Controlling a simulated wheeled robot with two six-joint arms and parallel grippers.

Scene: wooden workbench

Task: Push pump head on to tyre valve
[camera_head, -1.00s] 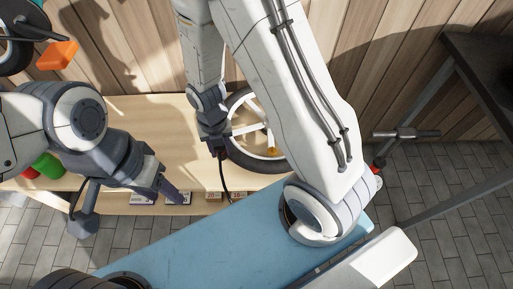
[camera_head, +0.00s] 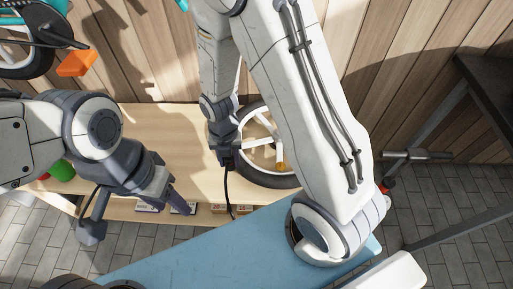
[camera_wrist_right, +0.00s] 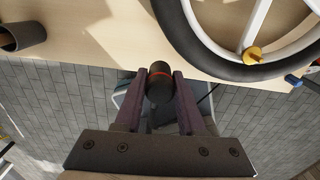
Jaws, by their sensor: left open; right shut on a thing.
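The wheel with its black tyre (camera_head: 262,179) and pale spokes lies on the bench, partly hidden behind my right arm. A yellow piece (camera_head: 281,167), perhaps the valve's marker, sits at its inner rim; it also shows in the right wrist view (camera_wrist_right: 252,55). My right gripper (camera_head: 228,162) is shut on the black pump head (camera_wrist_right: 159,83), which has a red ring. In the right wrist view the pump head is apart from the tyre, left of and below the yellow piece. A black hose (camera_head: 227,190) hangs below the gripper. My left gripper (camera_head: 178,201) is open and empty at the bench's front edge.
The wooden bench (camera_head: 178,130) has bare room left of the wheel. Small boxes (camera_head: 182,208) stand below its front edge. Red and green items (camera_head: 60,170) are behind my left arm. An orange object (camera_head: 76,63) and another wheel (camera_head: 25,55) are at upper left.

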